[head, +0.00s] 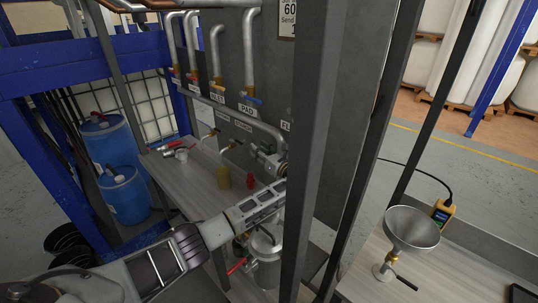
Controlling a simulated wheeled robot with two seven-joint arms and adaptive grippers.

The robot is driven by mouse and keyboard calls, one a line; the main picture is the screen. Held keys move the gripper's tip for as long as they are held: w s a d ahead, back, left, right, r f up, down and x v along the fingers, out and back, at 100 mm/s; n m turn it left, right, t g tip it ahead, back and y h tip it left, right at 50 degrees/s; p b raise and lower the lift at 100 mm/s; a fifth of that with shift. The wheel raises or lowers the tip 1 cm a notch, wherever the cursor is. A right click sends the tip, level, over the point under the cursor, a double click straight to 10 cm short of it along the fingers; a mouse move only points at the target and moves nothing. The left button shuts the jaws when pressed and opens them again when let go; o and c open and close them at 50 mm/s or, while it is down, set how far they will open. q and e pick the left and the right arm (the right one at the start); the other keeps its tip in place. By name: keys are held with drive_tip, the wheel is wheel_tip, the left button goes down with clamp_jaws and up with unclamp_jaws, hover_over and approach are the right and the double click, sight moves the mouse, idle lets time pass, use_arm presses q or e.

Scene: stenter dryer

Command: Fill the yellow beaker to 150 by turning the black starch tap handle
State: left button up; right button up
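The yellow beaker (224,177) stands upright on the grey wood-look counter, below and left of my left gripper. Its fill level and marks are too small to read. Two small brass taps with dark handles come out of the panel above the counter, a left one (208,134) and a right one (230,146). A label above the right tap seems to read STARCH. My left gripper (262,151) is at the end of the arm, right of the right tap, apart from the beaker. Its fingers are too small to judge. My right gripper is not in view.
A red beaker (251,181) stands right of the yellow one. A metal pot (265,244) with a red-handled valve is below. A dark upright post (308,130) hides part of my arm. A funnel (412,229) stands on the right bench. Blue drums (125,195) stand left.

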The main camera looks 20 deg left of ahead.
sight(240, 143)
use_arm(q)
drive_tip(key=shift+s+d+f+g, duration=0.65)
drive_tip(key=shift+s+d+g, duration=0.15)
drive_tip(key=shift+g, duration=0.4)
drive_tip(key=shift+w+a, duration=0.1)
drive_tip(key=shift+a, duration=0.1)
drive_tip(key=shift+r+x, duration=0.2)
drive_tip(key=shift+x, duration=6.6)
drive_tip(key=shift+c, duration=0.4)
clamp_jaws()
drive_tip(key=shift+f, duration=0.1)
